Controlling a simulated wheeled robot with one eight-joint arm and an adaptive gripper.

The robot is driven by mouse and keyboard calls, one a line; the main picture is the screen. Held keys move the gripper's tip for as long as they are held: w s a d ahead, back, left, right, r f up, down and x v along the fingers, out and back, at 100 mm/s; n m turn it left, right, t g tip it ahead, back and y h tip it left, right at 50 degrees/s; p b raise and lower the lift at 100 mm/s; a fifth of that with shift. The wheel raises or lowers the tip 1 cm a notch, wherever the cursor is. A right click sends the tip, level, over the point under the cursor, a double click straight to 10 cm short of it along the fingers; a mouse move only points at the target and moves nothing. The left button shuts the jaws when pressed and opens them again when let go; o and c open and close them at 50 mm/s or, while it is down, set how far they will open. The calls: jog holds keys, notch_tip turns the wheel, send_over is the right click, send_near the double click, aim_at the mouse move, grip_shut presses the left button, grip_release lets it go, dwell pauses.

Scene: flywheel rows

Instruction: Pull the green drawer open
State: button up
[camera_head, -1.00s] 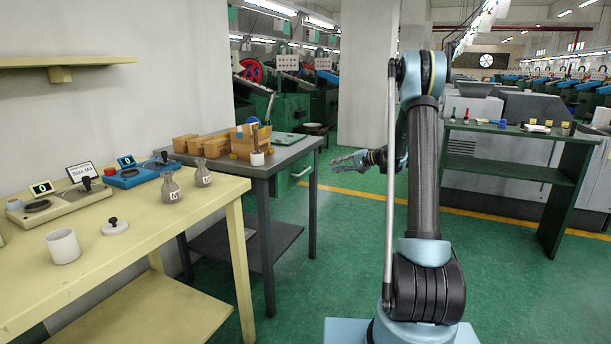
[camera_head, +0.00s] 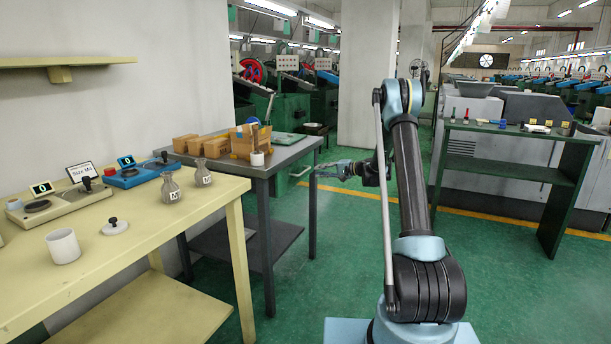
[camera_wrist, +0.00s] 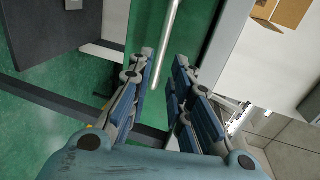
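The green drawer (camera_head: 296,184) shows under the right end of the grey table in the head view, with a pale bar handle (camera_head: 300,172) on its front. In the wrist view, the drawer's green front (camera_wrist: 203,45) is ahead of me, and its metal bar handle (camera_wrist: 168,42) runs up from between my fingertips. My gripper (camera_head: 322,170) is just right of the drawer in the head view. In the wrist view, my gripper (camera_wrist: 165,58) is open, one finger on either side of the handle's line, with gaps showing. Contact with the handle cannot be told.
The grey table (camera_head: 285,146) carries cardboard boxes (camera_head: 218,146) and a wooden holder. A yellow table (camera_head: 130,235) with scales and weights stands at the left. A dark green shelf table (camera_head: 500,172) stands at the right. The green floor between them is clear.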

aim_at(305, 171)
jog(key=x, duration=0.9)
jog(key=shift+a, duration=0.1)
jog(key=shift+c, duration=0.6)
grip_shut()
